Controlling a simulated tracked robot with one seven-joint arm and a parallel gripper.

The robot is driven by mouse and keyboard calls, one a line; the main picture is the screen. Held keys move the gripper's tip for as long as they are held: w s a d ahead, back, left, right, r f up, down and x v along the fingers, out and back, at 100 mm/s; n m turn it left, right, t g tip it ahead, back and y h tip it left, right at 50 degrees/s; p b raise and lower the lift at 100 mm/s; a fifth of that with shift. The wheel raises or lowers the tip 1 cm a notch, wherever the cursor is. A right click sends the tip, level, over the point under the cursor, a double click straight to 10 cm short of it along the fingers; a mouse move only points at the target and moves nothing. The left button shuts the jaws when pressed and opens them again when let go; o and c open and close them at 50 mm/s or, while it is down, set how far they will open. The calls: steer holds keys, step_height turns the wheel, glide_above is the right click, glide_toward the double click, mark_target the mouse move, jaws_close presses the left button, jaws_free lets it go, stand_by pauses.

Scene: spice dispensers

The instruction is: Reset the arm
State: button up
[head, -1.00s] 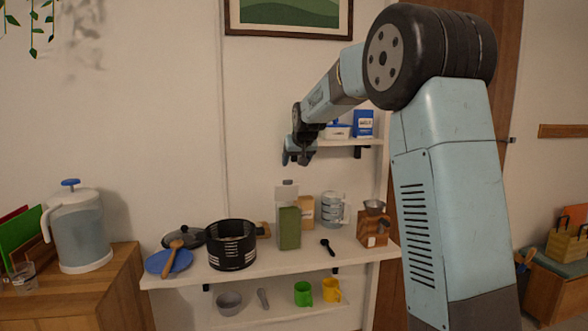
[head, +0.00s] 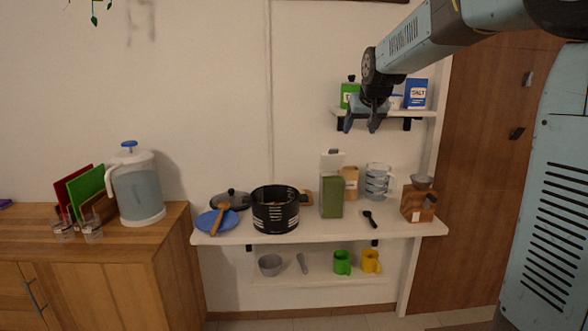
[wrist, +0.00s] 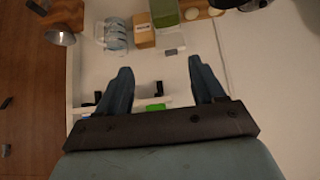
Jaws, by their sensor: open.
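My gripper (head: 361,126) is open and empty, raised in front of the upper wall shelf in the head view. Its two fingers point down, above the counter shelf and apart from it. In the wrist view my gripper (wrist: 157,82) shows two spread blue fingers with nothing between them. My arm reaches in from the upper right of the head view, bent at the elbow.
The upper shelf (head: 420,113) behind my gripper holds a salt box (head: 416,93) and a green container (head: 349,94). The white counter shelf (head: 300,231) below holds a black pot (head: 275,209), a green carton (head: 332,196) and a wooden grinder (head: 418,203). A pitcher (head: 137,187) stands left.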

steer(key=s+d+f+g, duration=0.1)
steer(key=s+f, duration=0.2)
steer(key=s, duration=0.9)
steer(key=s+d+f, duration=0.1)
steer(key=s+f, duration=0.2)
steer(key=s, duration=1)
steer(key=s+d+f+g, duration=0.1)
steer(key=s+f, duration=0.3)
steer(key=s, duration=0.9)
steer(key=shift+g, duration=0.3)
steer(key=shift+d, duration=0.1)
